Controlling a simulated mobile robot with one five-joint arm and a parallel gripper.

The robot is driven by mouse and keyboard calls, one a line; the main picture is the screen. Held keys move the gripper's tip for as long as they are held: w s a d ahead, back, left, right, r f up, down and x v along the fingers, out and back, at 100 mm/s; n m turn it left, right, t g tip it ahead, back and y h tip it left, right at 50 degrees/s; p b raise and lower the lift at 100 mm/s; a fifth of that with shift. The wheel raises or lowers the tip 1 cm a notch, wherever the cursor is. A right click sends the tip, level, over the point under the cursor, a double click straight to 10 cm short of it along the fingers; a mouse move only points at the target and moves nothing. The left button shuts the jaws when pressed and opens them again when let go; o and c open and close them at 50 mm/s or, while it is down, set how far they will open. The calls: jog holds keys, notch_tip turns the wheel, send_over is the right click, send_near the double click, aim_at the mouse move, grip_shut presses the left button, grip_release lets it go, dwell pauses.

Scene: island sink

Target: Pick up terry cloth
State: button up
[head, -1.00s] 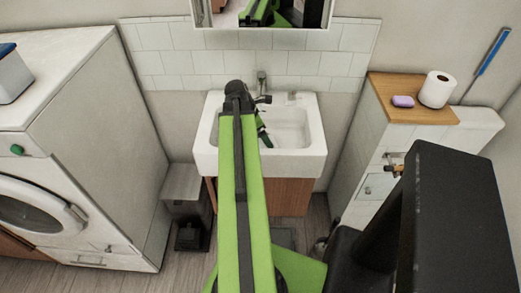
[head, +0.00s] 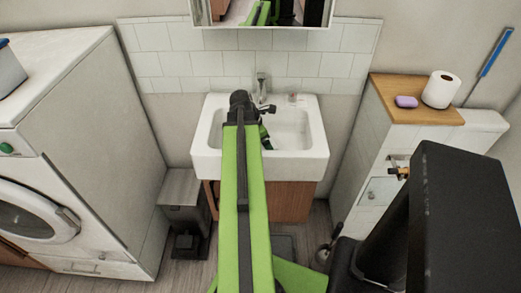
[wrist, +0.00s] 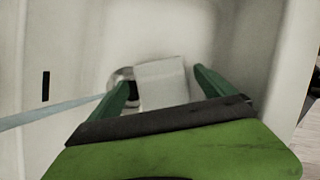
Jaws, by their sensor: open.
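The terry cloth (wrist: 163,84) appears as a small whitish piece in the sink basin in the wrist view, beside the round drain (wrist: 122,76). My gripper (wrist: 162,78) is open, with one green finger on each side of the cloth in the picture. I cannot tell whether the fingers touch it. The near part of the cloth is hidden behind my gripper. In the head view my gripper (head: 266,139) reaches down into the white sink (head: 308,165), mostly hidden by my arm, and the cloth cannot be made out there.
A faucet (head: 262,88) stands at the sink's back edge. A pale blue strip (wrist: 50,111) crosses the basin at left in the wrist view. A washing machine (head: 70,160) stands left. A wooden-topped cabinet (head: 425,112) with purple soap (head: 406,102) and a toilet roll (head: 440,90) is right.

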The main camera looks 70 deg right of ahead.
jog(key=c, duration=1.6)
jog(key=shift+r, duration=0.1)
notch_tip(320, 180, up, 18)
jog(key=p, duration=1.8)
jog(key=shift+r+p, duration=0.15)
jog(key=shift+p, duration=0.15)
